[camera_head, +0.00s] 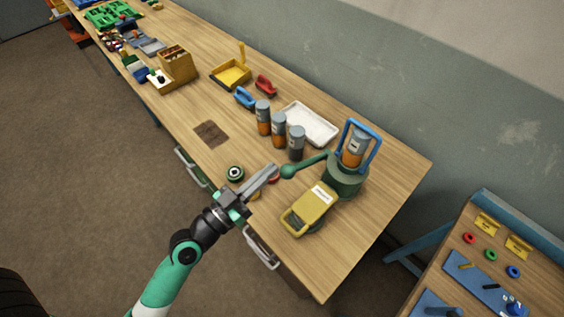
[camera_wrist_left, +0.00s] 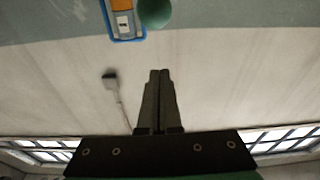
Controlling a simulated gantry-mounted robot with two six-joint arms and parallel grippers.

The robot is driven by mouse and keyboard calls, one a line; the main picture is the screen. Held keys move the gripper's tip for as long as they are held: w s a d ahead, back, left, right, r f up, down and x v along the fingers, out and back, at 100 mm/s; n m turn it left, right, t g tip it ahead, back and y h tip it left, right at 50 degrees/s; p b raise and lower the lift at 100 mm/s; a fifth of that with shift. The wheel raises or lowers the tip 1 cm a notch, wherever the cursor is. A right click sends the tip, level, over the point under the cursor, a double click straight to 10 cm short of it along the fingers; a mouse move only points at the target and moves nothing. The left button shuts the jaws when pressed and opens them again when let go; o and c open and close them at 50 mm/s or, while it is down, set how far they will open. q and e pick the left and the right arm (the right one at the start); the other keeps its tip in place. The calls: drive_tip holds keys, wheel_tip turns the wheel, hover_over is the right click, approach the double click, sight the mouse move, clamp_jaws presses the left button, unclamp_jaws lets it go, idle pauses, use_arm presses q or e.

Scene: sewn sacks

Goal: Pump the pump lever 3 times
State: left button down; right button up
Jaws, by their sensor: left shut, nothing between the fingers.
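The green pump (camera_head: 345,178) stands near the right end of the wooden bench, with a blue frame around an orange and grey cartridge on top. Its lever (camera_head: 308,163) points left and ends in a round green knob (camera_head: 288,171). The knob also shows at the top of the left wrist view (camera_wrist_left: 154,12). My left gripper (camera_head: 272,170) is shut and empty, its tips just left of the knob; whether they touch it I cannot tell. The fingers also show in the left wrist view (camera_wrist_left: 159,75). My right gripper is not in view.
A yellow device (camera_head: 310,210) sits in front of the pump. Several orange and grey cartridges (camera_head: 278,129) stand behind the lever, beside a white tray (camera_head: 310,124). A small round dark green item (camera_head: 235,173) lies left of my gripper.

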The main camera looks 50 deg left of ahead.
sight(282, 173)
use_arm(q)
drive_tip(key=w+p, duration=0.1)
drive_tip(key=w, duration=0.2)
drive_tip(key=w+r+p, duration=0.1)
drive_tip(key=w, duration=0.2)
drive_tip(key=shift+a+r, duration=0.2)
drive_tip(key=f+b, duration=0.1)
drive_tip(key=f, duration=0.1)
drive_tip(key=s+f+b, duration=0.1)
drive_tip(key=f+b, duration=0.1)
drive_tip(key=shift+s+d+f+b, duration=0.1)
drive_tip(key=shift+s+f+b, duration=0.05)
drive_tip(key=shift+f+b, duration=0.2)
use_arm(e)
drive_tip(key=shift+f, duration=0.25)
